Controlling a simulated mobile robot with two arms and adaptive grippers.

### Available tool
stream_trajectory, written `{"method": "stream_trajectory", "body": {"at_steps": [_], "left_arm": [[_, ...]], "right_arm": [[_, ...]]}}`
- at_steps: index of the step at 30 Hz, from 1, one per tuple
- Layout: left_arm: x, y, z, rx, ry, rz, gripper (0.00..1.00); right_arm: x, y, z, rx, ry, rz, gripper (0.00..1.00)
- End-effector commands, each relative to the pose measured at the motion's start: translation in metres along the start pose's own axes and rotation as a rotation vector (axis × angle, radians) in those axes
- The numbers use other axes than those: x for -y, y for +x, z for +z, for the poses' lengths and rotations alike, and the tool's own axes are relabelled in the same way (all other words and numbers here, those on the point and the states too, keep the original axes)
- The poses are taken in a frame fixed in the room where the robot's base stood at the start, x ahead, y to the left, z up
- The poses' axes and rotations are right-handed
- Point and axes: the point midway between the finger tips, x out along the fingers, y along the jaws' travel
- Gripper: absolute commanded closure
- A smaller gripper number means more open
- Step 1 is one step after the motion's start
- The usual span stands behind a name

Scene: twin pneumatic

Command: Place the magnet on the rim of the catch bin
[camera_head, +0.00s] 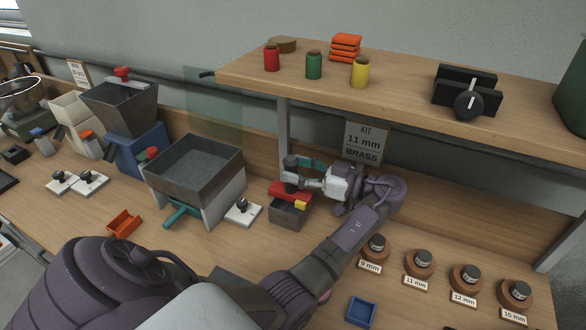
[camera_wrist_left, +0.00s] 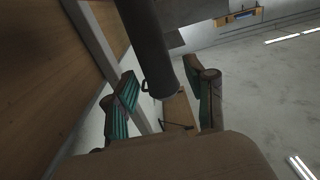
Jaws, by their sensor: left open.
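A small grey open bin (camera_head: 289,215) stands on the bench under the shelf; it looks like the catch bin. I cannot tell which of these is the magnet. My right gripper is not in view.
A grey hopper on legs (camera_head: 196,168) stands left of the bin, with a white plate and knob (camera_head: 243,211) between them. The wooden shelf (camera_head: 410,85) overhangs behind.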

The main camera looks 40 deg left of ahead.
Motion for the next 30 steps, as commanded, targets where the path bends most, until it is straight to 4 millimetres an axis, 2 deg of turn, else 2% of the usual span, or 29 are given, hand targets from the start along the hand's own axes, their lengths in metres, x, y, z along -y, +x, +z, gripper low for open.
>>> {"method": "stream_trajectory", "body": {"at_steps": [4, 9, 15, 20, 30], "left_arm": [[-0.001, -0.032, 0.004, 0.003, -0.001, 0.003, 0.45], [0.000, -0.069, 0.005, 0.006, 0.001, 0.002, 0.45], [0.000, -0.098, 0.003, 0.003, 0.001, 0.000, 0.45], [0.000, -0.106, 0.001, 0.000, 0.000, 0.001, 0.45], [0.000, -0.106, 0.000, -0.001, 0.000, 0.000, 0.45]], "right_arm": [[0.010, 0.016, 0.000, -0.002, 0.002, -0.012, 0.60], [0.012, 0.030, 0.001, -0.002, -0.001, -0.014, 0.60], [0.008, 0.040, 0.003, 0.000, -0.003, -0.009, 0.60], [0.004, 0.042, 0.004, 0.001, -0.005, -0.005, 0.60], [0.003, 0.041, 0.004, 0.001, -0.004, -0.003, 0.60]]}}
